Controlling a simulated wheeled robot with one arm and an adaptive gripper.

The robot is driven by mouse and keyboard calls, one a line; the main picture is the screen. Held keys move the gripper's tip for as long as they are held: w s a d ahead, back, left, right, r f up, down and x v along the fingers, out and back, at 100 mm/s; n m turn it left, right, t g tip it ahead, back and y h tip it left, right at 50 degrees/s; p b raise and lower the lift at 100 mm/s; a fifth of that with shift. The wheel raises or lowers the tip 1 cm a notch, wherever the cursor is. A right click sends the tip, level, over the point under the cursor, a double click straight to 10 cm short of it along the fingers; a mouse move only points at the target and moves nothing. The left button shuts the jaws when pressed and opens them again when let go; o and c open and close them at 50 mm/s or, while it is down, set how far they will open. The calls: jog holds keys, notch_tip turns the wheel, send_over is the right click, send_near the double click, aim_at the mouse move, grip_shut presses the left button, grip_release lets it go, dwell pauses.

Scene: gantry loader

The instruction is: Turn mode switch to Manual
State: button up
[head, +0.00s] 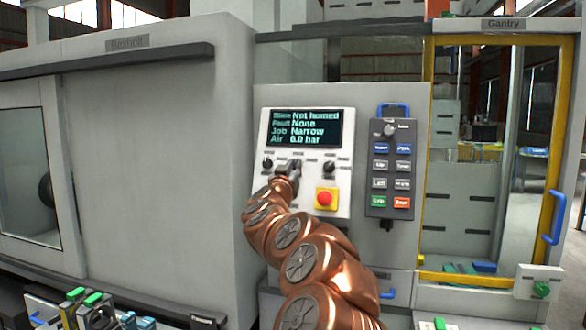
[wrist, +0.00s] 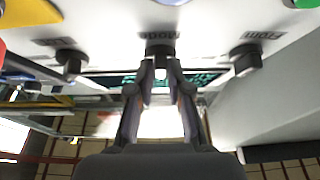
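The mode switch (wrist: 160,47) is the middle of three dark knobs on a white control panel (head: 308,205). In the wrist view, which is upside down, the label "Mode" shows behind it. My gripper (wrist: 160,70) has its two fingertips close together, one on each side of the knob's grip, and appears shut on it. In the head view my gripper (head: 291,168) covers most of this knob, so its pointer direction cannot be read. The panel's display (head: 305,128) reads Not homed, Fault None, Job Narrow, Air 0.0 bar.
Other knobs stand left (head: 267,163) and right (head: 329,168) of the mode switch. A red emergency button (head: 324,198) on yellow is below right. A grey pendant (head: 392,165) with coloured buttons hangs further right. A yellow-framed gantry door (head: 427,150) stands beyond.

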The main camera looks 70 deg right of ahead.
jog(key=shift+o, duration=1.1)
jog(key=shift+d+f, duration=0.15)
jog(key=shift+f, duration=0.1)
jog(key=v, duration=1.2)
jog(key=shift+r, duration=0.1)
